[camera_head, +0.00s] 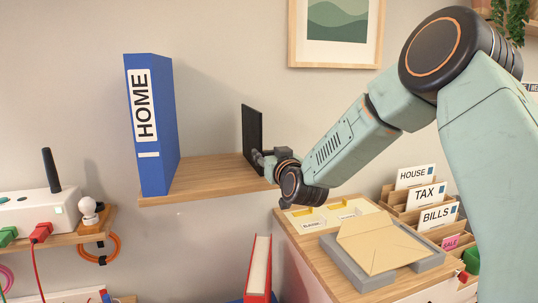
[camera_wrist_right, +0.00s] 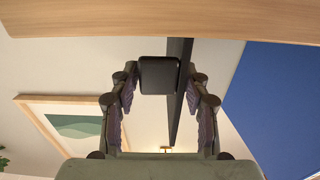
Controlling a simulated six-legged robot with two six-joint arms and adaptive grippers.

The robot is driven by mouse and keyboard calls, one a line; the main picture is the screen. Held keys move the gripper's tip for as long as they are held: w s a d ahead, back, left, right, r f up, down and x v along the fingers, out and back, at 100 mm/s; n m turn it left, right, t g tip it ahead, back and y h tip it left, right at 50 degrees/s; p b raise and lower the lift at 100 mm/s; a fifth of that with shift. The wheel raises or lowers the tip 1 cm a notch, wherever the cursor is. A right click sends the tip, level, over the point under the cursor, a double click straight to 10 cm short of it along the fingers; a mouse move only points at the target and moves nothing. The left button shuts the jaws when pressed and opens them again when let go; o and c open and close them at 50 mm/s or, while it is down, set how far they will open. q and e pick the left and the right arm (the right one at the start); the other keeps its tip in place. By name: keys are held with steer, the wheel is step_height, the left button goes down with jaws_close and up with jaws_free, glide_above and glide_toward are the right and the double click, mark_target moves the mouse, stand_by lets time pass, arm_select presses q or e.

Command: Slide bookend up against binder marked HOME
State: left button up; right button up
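The blue binder (camera_head: 150,125) marked HOME stands upright near the left end of a wooden wall shelf (camera_head: 210,176); a blue surface at the right of the wrist view (camera_wrist_right: 275,110) looks like it. The bookend (camera_head: 250,128) is a thin black upright plate near the shelf's right end, with a dark block on its right side. Bare shelf lies between plate and binder. My right gripper (camera_head: 270,163) is at the bookend. In the wrist view its fingers close on both sides of the bookend's black block (camera_wrist_right: 159,76). My left gripper is not in view.
Below right, a cabinet top holds a grey tray (camera_head: 368,280) with an envelope (camera_head: 378,245) and a file sorter with cards such as TAX (camera_head: 427,196). A red binder (camera_head: 258,268) stands below the shelf. A white box (camera_head: 30,212) sits lower left.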

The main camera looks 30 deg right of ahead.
steer(key=shift+a+r, duration=0.1)
steer(key=shift+a, duration=0.05)
steer(key=c, duration=0.7)
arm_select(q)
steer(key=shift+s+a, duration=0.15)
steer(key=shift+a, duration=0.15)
arm_select(e)
steer(key=shift+r, duration=0.1)
jaws_close()
